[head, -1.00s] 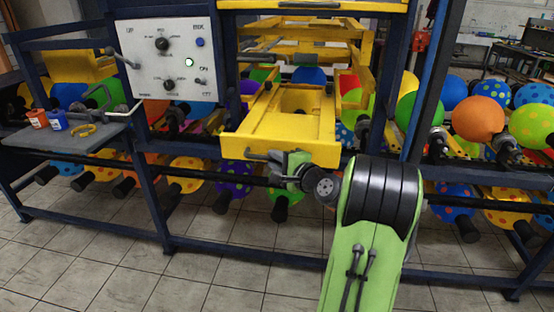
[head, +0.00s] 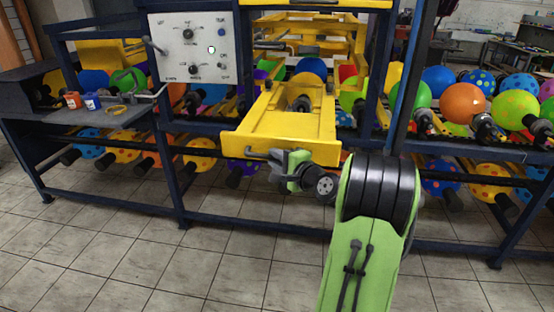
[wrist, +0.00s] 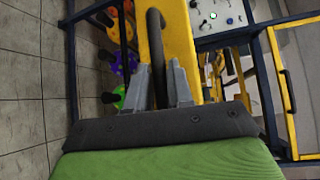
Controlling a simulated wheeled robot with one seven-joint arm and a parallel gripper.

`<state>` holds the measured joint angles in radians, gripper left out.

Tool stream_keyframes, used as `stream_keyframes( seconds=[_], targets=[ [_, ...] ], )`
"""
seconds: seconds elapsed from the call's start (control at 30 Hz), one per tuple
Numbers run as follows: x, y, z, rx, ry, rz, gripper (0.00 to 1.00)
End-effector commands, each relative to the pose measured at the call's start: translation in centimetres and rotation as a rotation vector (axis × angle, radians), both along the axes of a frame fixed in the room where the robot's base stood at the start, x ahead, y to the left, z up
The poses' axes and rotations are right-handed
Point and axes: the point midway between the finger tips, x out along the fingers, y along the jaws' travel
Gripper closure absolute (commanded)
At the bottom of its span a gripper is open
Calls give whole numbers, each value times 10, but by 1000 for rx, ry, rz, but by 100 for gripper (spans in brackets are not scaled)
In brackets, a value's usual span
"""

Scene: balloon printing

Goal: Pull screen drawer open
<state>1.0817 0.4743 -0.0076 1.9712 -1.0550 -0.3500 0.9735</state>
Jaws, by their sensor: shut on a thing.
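The yellow screen drawer (head: 285,133) sticks out of the blue machine frame toward me in the head view. Its dark handle (head: 262,156) is on the front face. My gripper (head: 276,160) is at the handle, and in the wrist view its two grey fingers (wrist: 162,88) are closed around the black handle bar (wrist: 155,45). The yellow front panel (wrist: 180,45) runs alongside. My green arm covers the area to the right below the drawer.
A white control panel (head: 193,47) with knobs is at the left of the drawer. A side table (head: 112,116) holds red and blue containers. Coloured balloons (head: 464,104) line the rails on both sides. The tiled floor (head: 240,260) in front is clear.

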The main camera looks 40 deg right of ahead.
Motion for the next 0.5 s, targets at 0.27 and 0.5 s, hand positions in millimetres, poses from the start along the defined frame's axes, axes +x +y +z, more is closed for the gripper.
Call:
stream_keyframes(
  seconds=[0.27, 0.5],
  targets=[
    [0, 0, 0, 0, 1, -1, 100],
    [0, 0, 0, 0, 0, -1, 58]
  ],
)
